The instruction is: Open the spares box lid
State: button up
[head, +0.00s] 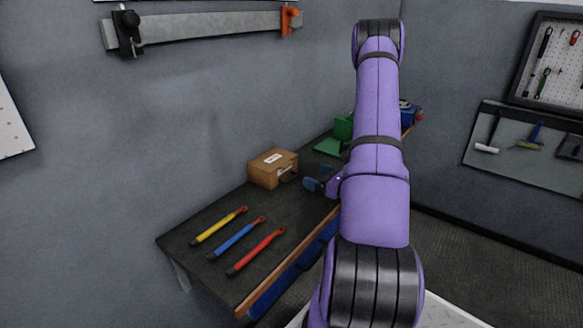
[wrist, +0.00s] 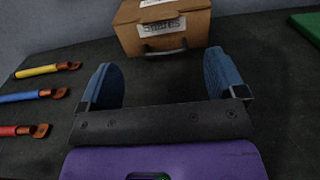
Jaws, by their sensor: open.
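The spares box (head: 273,169) is a small brown box with a white label on top and a dark handle on its front. It stands on the dark bench against the wall, and its lid is shut. In the wrist view the box (wrist: 163,26) is at the top middle, its handle (wrist: 163,49) facing me. My gripper (wrist: 163,80) is open and empty, its two blue fingers apart, pointing toward the box front and short of the handle. In the head view my gripper (head: 318,185) is just right of the box, partly hidden by my purple arm.
Yellow (head: 218,227), blue (head: 238,238) and red (head: 256,251) handled tools lie on the bench (head: 190,265) in front of the box. A green object (head: 329,147) stands beyond the box, partly behind my arm. The wall is close behind the box.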

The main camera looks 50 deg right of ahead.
send_near(275, 160)
jog(key=w, duration=0.3)
jog(key=shift+d+f, duration=0.15)
